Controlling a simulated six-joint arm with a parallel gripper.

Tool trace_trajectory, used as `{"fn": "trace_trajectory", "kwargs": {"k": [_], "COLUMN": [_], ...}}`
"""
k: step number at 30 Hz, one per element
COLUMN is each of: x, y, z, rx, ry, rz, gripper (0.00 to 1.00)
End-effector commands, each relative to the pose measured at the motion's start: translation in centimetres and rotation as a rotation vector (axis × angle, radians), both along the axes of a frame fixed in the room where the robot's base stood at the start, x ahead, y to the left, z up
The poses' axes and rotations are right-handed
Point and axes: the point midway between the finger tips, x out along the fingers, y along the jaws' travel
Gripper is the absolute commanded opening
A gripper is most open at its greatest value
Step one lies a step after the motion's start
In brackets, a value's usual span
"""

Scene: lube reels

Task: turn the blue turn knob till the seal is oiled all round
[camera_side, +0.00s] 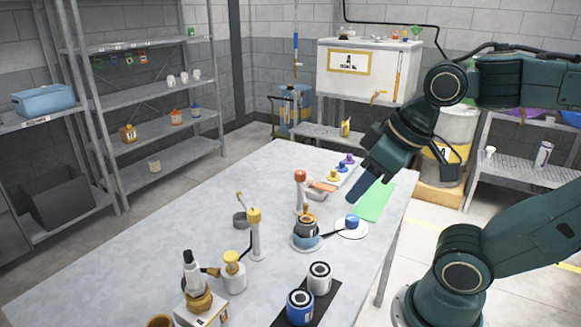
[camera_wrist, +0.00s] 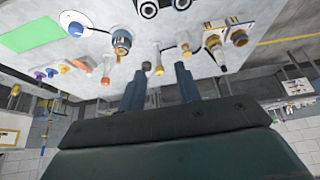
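A blue knob (camera_side: 352,221) sits on a white round plate on the table; it also shows in the wrist view (camera_wrist: 76,29). A dark rod runs from beside it to a round blue-and-orange fixture (camera_side: 306,230), also in the wrist view (camera_wrist: 122,41). I cannot make out the seal or any oil on it. A smaller blue knob (camera_side: 341,168) stands in a row farther back. My gripper (camera_side: 352,192) is above the table, above and behind the plate in the side view. In the wrist view my gripper (camera_wrist: 163,68) has its two fingers apart with nothing between them.
An orange-topped post (camera_side: 300,188) stands close behind the fixture. A yellow-topped post (camera_side: 254,232), a yellow-capped bottle (camera_side: 234,270) and two cans (camera_side: 319,277) stand nearer the front. A green mat (camera_side: 374,202) lies bare at right. The table's left is clear.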

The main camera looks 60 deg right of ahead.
Motion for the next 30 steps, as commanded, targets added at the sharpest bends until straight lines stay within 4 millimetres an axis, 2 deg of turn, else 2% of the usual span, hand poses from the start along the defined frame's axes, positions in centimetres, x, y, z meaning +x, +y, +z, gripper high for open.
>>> {"fn": "trace_trajectory", "kwargs": {"k": [1, 3, 4, 8, 14, 23, 30], "x": [0.2, 0.6, 0.8, 2.0, 4.6, 7.9, 9.6], "y": [-0.1, -0.4, -0.6, -1.6, -4.3, -9.7, -14.9], "z": [0.0, 0.0, 0.0, -0.1, -0.6, -2.6, -5.3], "rx": [-0.005, -0.018, -0.024, -0.063, -0.136, -0.208, -0.23], "ry": [0.005, 0.015, 0.02, 0.054, 0.13, 0.255, 0.344], "rz": [0.002, 0.012, 0.017, 0.052, 0.139, 0.293, 0.429], "gripper": [0.43, 0.57, 0.6, 0.6, 0.6, 0.6, 0.6]}}
